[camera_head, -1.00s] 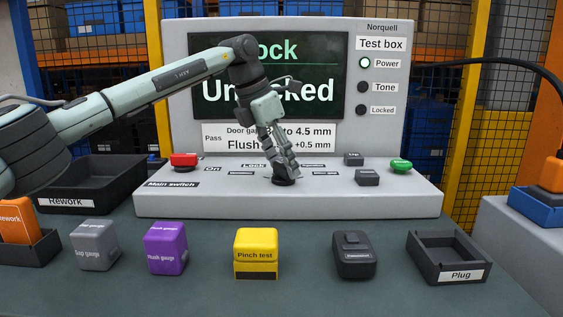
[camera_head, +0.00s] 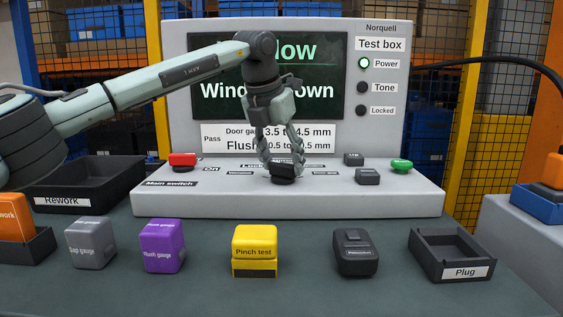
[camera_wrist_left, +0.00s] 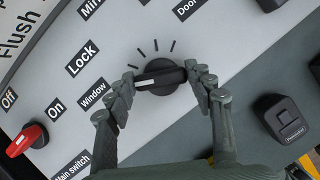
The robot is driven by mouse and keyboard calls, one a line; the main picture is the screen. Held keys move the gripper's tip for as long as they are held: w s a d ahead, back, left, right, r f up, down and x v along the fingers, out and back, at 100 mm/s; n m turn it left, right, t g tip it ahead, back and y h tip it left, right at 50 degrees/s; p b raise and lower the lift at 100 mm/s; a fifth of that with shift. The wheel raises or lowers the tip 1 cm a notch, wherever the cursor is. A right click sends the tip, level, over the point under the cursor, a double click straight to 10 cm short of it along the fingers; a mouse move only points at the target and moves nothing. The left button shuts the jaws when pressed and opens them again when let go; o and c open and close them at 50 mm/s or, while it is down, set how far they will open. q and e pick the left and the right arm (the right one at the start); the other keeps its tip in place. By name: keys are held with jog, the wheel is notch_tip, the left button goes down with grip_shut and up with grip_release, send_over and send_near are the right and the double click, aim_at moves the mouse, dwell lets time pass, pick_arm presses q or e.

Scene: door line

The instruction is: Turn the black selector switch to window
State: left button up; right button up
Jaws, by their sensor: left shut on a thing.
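The black selector switch (camera_head: 283,178) sits on the grey sloped panel of the test box. In the left wrist view the switch (camera_wrist_left: 160,78) is a round knob with a bar grip, and its white pointer mark faces left, toward the Window label (camera_wrist_left: 93,96). My left gripper (camera_head: 284,160) reaches down from above and is shut on the bar, one finger at each end; its fingers also show in the left wrist view (camera_wrist_left: 162,82). The screen (camera_head: 270,75), partly hidden by my arm, shows part of "Window" and "Window down". My right gripper is not in view.
A red main switch (camera_head: 183,160) is left on the panel; black buttons (camera_head: 367,177) and a green button (camera_head: 401,165) are right. In front stand grey and purple gauges, a yellow pinch test block (camera_head: 255,243), a black device (camera_head: 355,253) and a Plug tray (camera_head: 450,275).

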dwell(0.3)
pick_arm(q)
jog(key=o, duration=1.2)
jog(key=shift+c, duration=0.2)
jog(key=v, duration=1.2)
